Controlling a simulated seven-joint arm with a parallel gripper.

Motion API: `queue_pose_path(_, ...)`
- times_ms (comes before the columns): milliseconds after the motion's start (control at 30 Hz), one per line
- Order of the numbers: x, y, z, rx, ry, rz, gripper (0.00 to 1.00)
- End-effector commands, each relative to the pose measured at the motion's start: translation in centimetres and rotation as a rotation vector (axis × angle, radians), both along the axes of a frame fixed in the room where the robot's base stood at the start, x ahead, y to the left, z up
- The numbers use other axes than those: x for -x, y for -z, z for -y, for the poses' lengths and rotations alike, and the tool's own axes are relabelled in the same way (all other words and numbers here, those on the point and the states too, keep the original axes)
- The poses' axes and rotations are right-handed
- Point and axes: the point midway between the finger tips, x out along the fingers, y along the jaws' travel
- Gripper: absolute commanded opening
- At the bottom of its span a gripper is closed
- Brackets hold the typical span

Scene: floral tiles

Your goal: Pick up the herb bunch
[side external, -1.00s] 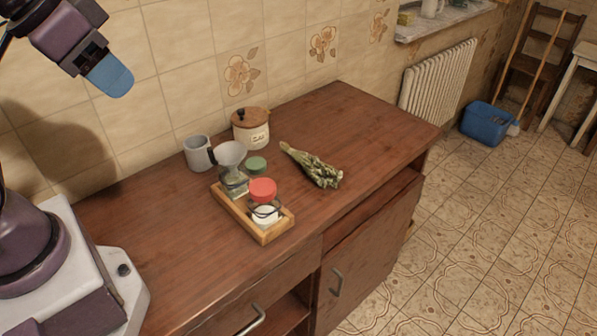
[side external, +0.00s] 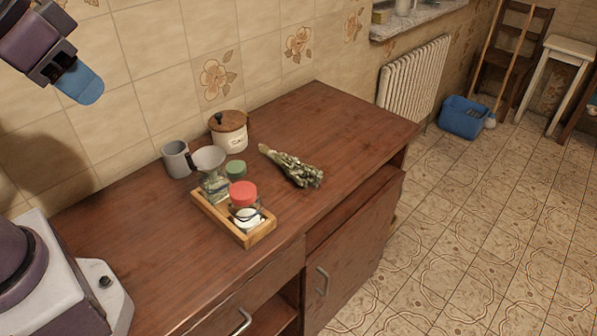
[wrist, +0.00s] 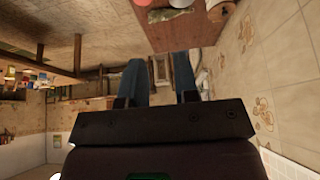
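The herb bunch (side external: 293,166), a dried grey-green bundle with a pale stem end, lies on the brown wooden counter (side external: 330,125), right of the small tray and apart from it. My gripper (side external: 80,83) is high at the upper left in the side view, in front of the tiled wall and far from the herbs. In the wrist view my gripper's two blue fingers (wrist: 159,70) stand apart with nothing between them.
A wooden tray (side external: 262,232) holds a red-lidded jar (side external: 243,194), a green-lidded jar (side external: 236,170) and a glass vessel with a funnel-like top (side external: 210,160). A grey mug (side external: 176,159) and a lidded canister (side external: 229,132) stand behind. The counter right of the herbs is clear.

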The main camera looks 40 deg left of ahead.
Motion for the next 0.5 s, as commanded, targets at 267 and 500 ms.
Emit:
queue_pose_path(267, -5.6, 0.1, -0.1, 0.128, -0.211, -0.029, 0.28)
queue_pose_path(500, -14.9, 3.3, -0.9, 0.326, -0.581, -0.060, 0.28)
